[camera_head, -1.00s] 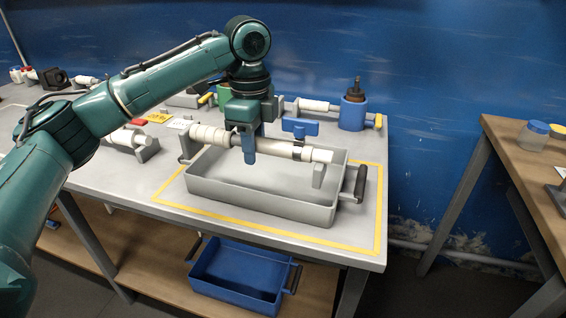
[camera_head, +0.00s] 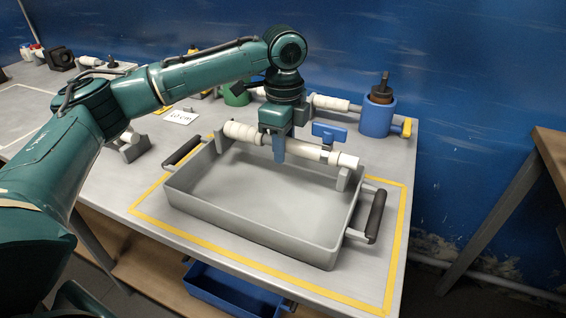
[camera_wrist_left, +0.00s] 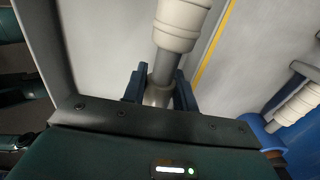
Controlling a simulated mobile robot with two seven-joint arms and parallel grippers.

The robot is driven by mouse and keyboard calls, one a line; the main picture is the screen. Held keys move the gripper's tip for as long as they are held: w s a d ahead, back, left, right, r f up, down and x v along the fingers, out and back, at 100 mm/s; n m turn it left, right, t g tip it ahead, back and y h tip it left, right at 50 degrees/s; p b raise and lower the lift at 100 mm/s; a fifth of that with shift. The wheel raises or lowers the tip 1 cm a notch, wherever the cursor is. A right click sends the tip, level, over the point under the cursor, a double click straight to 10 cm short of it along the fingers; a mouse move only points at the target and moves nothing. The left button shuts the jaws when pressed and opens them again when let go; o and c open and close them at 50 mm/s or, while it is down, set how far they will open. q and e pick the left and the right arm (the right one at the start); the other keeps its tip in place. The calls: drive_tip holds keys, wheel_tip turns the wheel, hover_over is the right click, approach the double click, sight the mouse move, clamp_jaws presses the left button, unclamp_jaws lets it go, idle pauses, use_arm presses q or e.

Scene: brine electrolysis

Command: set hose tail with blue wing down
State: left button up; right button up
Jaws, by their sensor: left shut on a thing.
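The hose tail with the blue wing lies level across the far side of the grey tray (camera_head: 255,228). Its white ribbed end (camera_head: 245,132) is on the left; its blue wing (camera_head: 329,133) stands up near the plain white right end. My left gripper (camera_head: 279,150) points down and is shut on the pipe between these parts. In the left wrist view, the fingers (camera_wrist_left: 159,92) straddle a grey section just below the ribbed hose tail (camera_wrist_left: 178,28).
A blue pot (camera_head: 376,118) and another white ribbed fitting (camera_head: 330,103) stand behind. Yellow tape (camera_head: 160,222) surrounds the tray. A black-gripped handle (camera_head: 376,216) sticks out on the tray's right. A blue crate (camera_head: 225,287) is below the table. The tray's floor is clear.

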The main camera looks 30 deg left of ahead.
use_arm(q)
wheel_tip(320, 180, down, 4)
drive_tip(key=shift+r+b, duration=0.1)
drive_tip(key=shift+b, duration=0.25)
drive_tip(key=shift+r, duration=0.1)
drive_tip(key=o, duration=1.1)
